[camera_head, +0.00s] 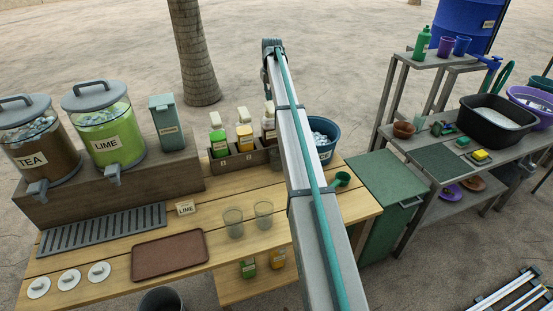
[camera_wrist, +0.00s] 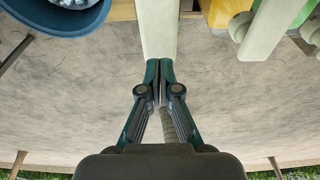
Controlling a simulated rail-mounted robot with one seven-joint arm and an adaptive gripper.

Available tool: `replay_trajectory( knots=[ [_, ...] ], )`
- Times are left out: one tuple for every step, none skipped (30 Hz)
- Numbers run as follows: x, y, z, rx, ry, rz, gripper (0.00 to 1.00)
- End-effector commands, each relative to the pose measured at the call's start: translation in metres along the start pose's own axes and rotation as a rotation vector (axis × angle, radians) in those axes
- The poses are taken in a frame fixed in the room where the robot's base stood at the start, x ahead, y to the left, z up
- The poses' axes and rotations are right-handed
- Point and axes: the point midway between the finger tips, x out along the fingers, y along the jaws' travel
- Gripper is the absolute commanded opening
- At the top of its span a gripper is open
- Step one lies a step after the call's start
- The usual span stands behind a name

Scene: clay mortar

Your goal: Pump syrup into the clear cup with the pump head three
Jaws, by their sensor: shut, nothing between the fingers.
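The wooden pump rack (camera_head: 238,161) holds pump bottles side by side: green (camera_head: 218,145), yellow (camera_head: 244,138) and a third, dark-looking bottle (camera_head: 268,125) at the right end, partly beside my arm. Each has a pale pump head. Two clear cups, a left one (camera_head: 233,222) and a right one (camera_head: 264,215), stand empty-looking on the table's front. My gripper (camera_wrist: 160,66) is shut with its fingertips together. A pale upright piece (camera_wrist: 157,28), perhaps a pump part, lies just beyond the tips; I cannot tell whether they touch. My gripper is not visible in the head view.
A blue ice bucket (camera_head: 325,138) stands right of the rack and shows in the wrist view (camera_wrist: 62,22). A green scoop (camera_head: 342,179) lies near the table's right edge. Tea (camera_head: 35,150) and lime (camera_head: 105,135) dispensers stand left. A brown tray (camera_head: 169,256) lies in front.

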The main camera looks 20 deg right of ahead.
Motion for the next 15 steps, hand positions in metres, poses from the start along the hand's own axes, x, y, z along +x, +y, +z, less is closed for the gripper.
replay_trajectory(
  knots=[
    [0.0, 0.0, 0.0, 0.0, 0.0, 0.0, 0.0],
    [0.0, 0.0, 0.0, 0.0, 0.0, 0.0, 0.0],
    [0.0, 0.0, 0.0, 0.0, 0.0, 0.0, 0.0],
    [0.0, 0.0, 0.0, 0.0, 0.0, 0.0, 0.0],
    [0.0001, 0.0, 0.0, 0.0, 0.0, 0.0, 0.0],
    [0.0003, 0.0, 0.0001, 0.0, 0.0, 0.0, 0.0],
    [0.0006, 0.0, 0.0002, 0.0, 0.0, 0.0, 0.0],
    [0.0011, 0.0, 0.0002, 0.0, 0.0, 0.0, 0.0],
    [0.0018, 0.0, 0.0004, 0.0, 0.0, 0.0, 0.0],
    [0.0025, 0.0, 0.0006, 0.0, 0.0, 0.0, 0.0],
    [0.0033, 0.0, 0.0007, 0.0, 0.0, 0.0, 0.0],
    [0.0044, 0.0, 0.0009, 0.0, 0.0, 0.0, 0.0],
    [0.0054, 0.0, 0.0012, 0.0, 0.0, 0.0, 0.0],
    [0.0063, 0.0, 0.0014, 0.0, 0.0, 0.0, 0.0],
    [0.0077, 0.0, 0.0017, 0.0, 0.0, 0.0, 0.0]
  ],
)
